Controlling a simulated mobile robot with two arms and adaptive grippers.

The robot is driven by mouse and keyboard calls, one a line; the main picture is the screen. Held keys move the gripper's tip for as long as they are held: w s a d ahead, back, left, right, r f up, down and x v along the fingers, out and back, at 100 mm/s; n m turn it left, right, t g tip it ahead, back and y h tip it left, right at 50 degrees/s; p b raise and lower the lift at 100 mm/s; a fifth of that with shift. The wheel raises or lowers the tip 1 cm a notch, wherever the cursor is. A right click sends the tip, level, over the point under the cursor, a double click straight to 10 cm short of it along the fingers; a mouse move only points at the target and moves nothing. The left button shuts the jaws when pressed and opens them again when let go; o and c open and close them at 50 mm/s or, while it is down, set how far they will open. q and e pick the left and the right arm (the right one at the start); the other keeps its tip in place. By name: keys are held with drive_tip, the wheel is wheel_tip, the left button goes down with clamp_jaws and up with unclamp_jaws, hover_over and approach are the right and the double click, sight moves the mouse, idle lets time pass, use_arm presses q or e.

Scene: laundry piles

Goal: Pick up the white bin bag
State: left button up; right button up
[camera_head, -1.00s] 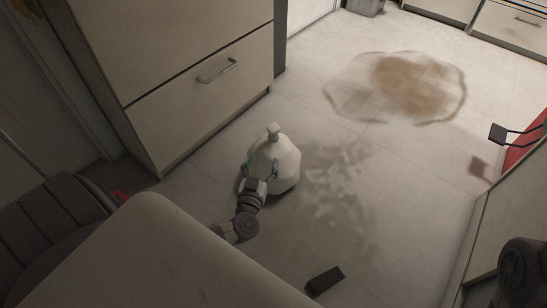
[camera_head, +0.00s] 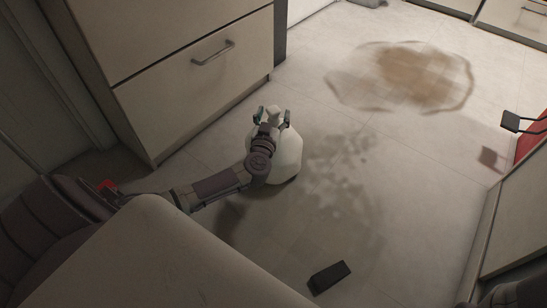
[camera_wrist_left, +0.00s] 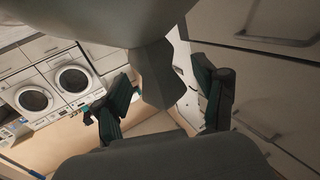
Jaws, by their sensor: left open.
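The white bin bag (camera_head: 287,158) stands upright on the tiled floor, with its tied neck at the top. My left gripper (camera_head: 273,115) is at the top of the bag, its fingers open on either side of the neck. In the left wrist view, the left gripper (camera_wrist_left: 160,105) has its two fingers spread wide, with the dark-looking neck (camera_wrist_left: 157,75) hanging between them, apart from both fingers. My left forearm covers the lower left of the bag. My right gripper cannot be made out.
A cabinet with drawers (camera_head: 185,80) stands close behind and left of the bag. A brown stain (camera_head: 415,75) lies on the floor at the far right. A small black block (camera_head: 329,277) lies nearer. Washing machines (camera_wrist_left: 75,82) show in the wrist view. The floor right of the bag is open.

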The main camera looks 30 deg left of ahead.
use_arm(q)
drive_tip(key=shift+w+a, duration=0.1)
drive_tip(key=shift+w, duration=0.1)
clamp_jaws()
drive_tip(key=shift+r, duration=0.1)
idle(0.5)
